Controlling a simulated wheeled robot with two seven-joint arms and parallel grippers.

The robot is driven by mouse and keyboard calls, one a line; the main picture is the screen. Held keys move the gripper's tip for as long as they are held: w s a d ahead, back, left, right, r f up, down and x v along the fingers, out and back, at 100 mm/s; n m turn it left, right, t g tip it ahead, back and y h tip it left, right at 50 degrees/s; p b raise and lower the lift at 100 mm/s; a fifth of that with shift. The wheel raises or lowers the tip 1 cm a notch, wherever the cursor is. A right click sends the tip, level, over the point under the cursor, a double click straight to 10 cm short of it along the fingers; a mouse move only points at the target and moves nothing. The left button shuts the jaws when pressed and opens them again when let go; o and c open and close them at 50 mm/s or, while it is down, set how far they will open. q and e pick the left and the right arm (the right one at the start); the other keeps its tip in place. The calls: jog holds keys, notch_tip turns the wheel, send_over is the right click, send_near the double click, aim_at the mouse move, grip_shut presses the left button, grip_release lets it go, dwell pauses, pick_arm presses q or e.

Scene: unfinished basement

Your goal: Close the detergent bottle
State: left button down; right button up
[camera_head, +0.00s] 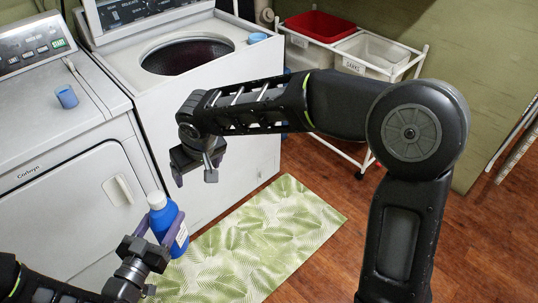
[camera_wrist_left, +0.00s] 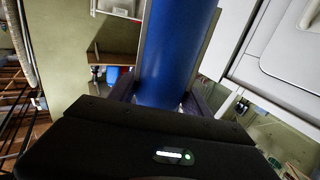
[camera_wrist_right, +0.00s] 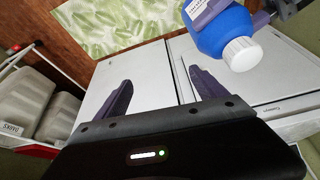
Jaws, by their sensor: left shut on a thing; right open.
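The blue detergent bottle (camera_head: 168,225) is held roughly upright, slightly tilted, in front of the white machines. Its white ribbed top (camera_head: 156,200) is on the neck end and shows closely in the right wrist view (camera_wrist_right: 241,53). My left gripper (camera_head: 158,238) is shut around the bottle's body; the blue body fills the middle of the left wrist view (camera_wrist_left: 175,45). My right gripper (camera_head: 195,172) is open and empty, above and to the right of the bottle in the head view, apart from it. In the right wrist view, its fingers (camera_wrist_right: 160,88) are left of the bottle.
A small blue cup (camera_head: 67,97) lies on the left machine, and another blue item (camera_head: 257,38) sits on the washer (camera_head: 225,95) beside its open drum. A rack with red (camera_head: 320,25) and white (camera_head: 382,52) bins stands behind. A leaf-patterned mat (camera_head: 255,240) covers the floor.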

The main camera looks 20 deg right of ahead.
jog(key=d+f+m, duration=0.1)
jog(key=d+m, duration=0.1)
jog(key=d, duration=0.7)
jog(key=d+f+m+h, duration=0.1)
jog(key=d+m, duration=0.1)
jog(key=d, duration=0.7)
jog(key=shift+d+f+h, duration=0.3)
jog(key=shift+s+f, duration=0.1)
jog(key=s+a+f+g+y, duration=0.1)
jog(key=s+a+f, duration=0.25)
jog(key=f, duration=0.25)
jog(key=s+a+f+n+y, duration=0.1)
jog(key=s+a+f+y, duration=0.1)
jog(key=a+f, duration=0.35)
jog(key=s+a+f+g+y, duration=0.1)
jog(key=s+a+f, duration=0.2)
jog(key=f, duration=0.3)
jog(key=s+a+f, duration=0.3)
jog(key=s+f, duration=0.3)
jog(key=s, duration=0.2)
jog(key=s+a+f+m+g, duration=0.1)
jog(key=s+a+f, duration=0.2)
jog(key=s+f, duration=0.4)
jog(key=shift+s+f+g+y, duration=0.15)
jog(key=shift+s+g+y, duration=0.2)
jog(key=shift+s, duration=0.75)
